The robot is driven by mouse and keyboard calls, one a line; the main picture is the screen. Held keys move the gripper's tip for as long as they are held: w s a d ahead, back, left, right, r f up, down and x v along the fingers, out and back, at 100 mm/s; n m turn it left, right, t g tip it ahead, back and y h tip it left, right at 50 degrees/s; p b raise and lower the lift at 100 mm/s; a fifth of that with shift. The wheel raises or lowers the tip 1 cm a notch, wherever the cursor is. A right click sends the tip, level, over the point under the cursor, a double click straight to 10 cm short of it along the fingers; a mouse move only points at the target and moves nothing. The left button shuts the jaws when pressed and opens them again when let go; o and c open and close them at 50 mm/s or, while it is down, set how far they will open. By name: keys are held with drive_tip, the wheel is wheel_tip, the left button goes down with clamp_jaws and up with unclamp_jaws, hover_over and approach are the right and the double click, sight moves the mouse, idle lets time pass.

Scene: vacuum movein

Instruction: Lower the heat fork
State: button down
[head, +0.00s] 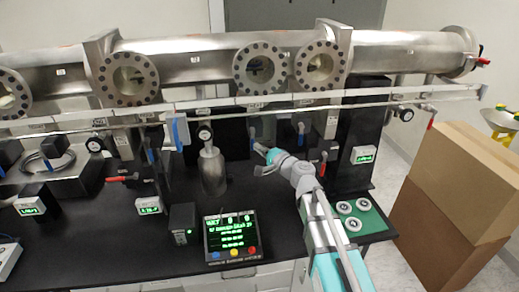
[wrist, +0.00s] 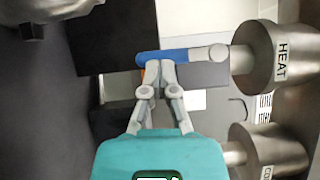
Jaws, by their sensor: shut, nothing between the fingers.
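A grey cylinder labelled HEAT (wrist: 280,58) is at the right of the wrist view. A grey stem runs left from it to a blue-covered bar (wrist: 175,56), which lies roughly level across that picture. This looks like the heat fork's lever. My gripper (wrist: 155,66) is shut, with its fingertips together at the bar's lower edge in the picture; I cannot tell whether they touch it. In the head view my gripper (head: 258,158) is above the black bench, near the hanging blue handles. The HEAT label cannot be read there.
A second labelled cylinder (wrist: 268,150) sits below HEAT in the wrist view, close to my gripper's right side. A steel pipe with flanges (head: 200,60) runs along the back. A metal bottle (head: 212,172) stands left of my gripper. A green mat (head: 375,222) holds round parts at the right.

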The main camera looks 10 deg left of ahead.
idle(0.8)
drive_tip(key=v, duration=1)
drive_tip(key=shift+r, duration=0.1)
drive_tip(key=shift+s, duration=0.1)
idle(0.4)
